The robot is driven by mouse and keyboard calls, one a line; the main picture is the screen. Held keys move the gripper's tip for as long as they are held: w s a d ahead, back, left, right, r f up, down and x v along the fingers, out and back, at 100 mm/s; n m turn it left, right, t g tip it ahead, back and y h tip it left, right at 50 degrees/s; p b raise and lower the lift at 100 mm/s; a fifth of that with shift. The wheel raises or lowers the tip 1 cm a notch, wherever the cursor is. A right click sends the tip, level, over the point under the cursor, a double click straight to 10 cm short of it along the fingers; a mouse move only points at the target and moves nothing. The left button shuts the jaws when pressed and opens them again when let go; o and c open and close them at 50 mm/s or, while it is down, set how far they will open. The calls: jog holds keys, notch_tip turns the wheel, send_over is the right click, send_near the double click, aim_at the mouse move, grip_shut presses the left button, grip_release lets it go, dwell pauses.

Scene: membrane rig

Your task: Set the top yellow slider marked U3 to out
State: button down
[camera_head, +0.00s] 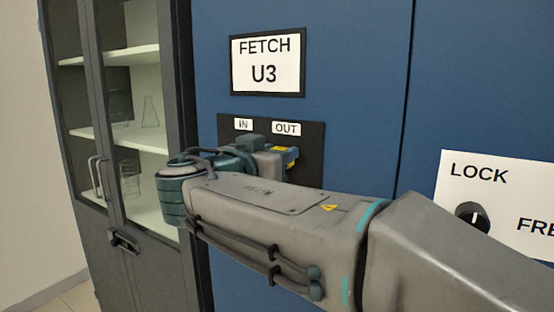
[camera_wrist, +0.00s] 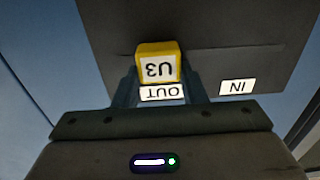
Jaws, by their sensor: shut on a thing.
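The yellow slider (camera_wrist: 158,65) marked U3 shows in the wrist view, its lettering upside down. It stands in line with the OUT label (camera_wrist: 162,93) and away from the IN label (camera_wrist: 237,87). My gripper (camera_wrist: 160,78) has one finger on each side of the slider and is shut on it. In the head view my gripper (camera_head: 285,156) is at the dark slider panel (camera_head: 314,140), just below the OUT label (camera_head: 286,129) and right of the IN label (camera_head: 243,125). There, the slider is mostly hidden by my gripper.
A FETCH U3 sign (camera_head: 266,63) hangs above the panel on the blue wall (camera_head: 355,80). A white LOCK plate (camera_head: 500,185) with a black knob (camera_head: 472,217) is at the right. A glass-door cabinet (camera_head: 120,90) with glassware stands at the left, close to my wrist.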

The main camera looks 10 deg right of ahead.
jog(key=shift+d, duration=0.15)
jog(key=c, duration=0.9)
grip_release()
jog(key=shift+s+d, duration=0.1)
jog(key=shift+d, duration=0.05)
jog(key=b+v, duration=0.2)
jog(key=v, duration=1.2)
